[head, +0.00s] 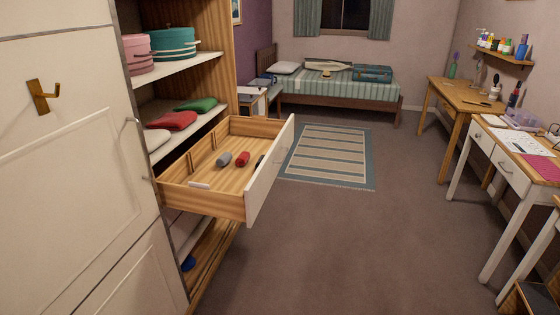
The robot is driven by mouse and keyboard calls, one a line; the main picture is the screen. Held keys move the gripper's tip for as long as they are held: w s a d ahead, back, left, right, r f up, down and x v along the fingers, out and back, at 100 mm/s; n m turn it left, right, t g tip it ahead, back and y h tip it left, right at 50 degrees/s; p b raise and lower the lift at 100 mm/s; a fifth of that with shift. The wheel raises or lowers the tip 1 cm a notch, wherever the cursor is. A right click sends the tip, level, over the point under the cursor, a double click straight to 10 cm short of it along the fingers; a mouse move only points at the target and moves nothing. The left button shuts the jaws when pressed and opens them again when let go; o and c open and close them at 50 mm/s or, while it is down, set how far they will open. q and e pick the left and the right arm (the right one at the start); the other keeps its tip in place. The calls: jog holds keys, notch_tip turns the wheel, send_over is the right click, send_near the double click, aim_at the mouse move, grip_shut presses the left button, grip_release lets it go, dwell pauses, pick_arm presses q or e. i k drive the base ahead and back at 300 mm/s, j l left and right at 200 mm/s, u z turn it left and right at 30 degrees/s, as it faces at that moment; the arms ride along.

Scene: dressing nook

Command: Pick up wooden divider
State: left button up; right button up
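An open wooden drawer (213,200) with a white front extends from the wardrobe on the left in the head view. Thin upright wooden strips that look like dividers stand inside it; one wooden divider (190,162) is toward the drawer's left side and another (214,137) is farther back. Their wood matches the drawer, so their ends are hard to make out. Neither of my grippers is in view.
A grey roll (223,159), a red roll (242,159) and a small white item (199,185) lie in the drawer. Shelves above hold folded cloths (173,120) and round boxes (173,46). Desks (458,96) line the right wall. The middle floor (370,240) is clear.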

aim_at(258, 126)
jog(key=i+l+z, duration=0.25)
jog(key=i, duration=0.3)
jog(key=i+z, duration=0.3)
jog(key=i, duration=0.25)
jog(key=i+l+u, duration=0.1)
jog(key=i, duration=0.4)
jog(key=i+l+u, duration=0.1)
jog(key=i, duration=0.4)
jog(key=i+l+u, duration=0.1)
jog(key=i+l, duration=0.15)
jog(key=i, duration=0.25)
jog(key=i+l+u, duration=0.1)
jog(key=i, duration=0.4)
jog(key=l, duration=0.1)
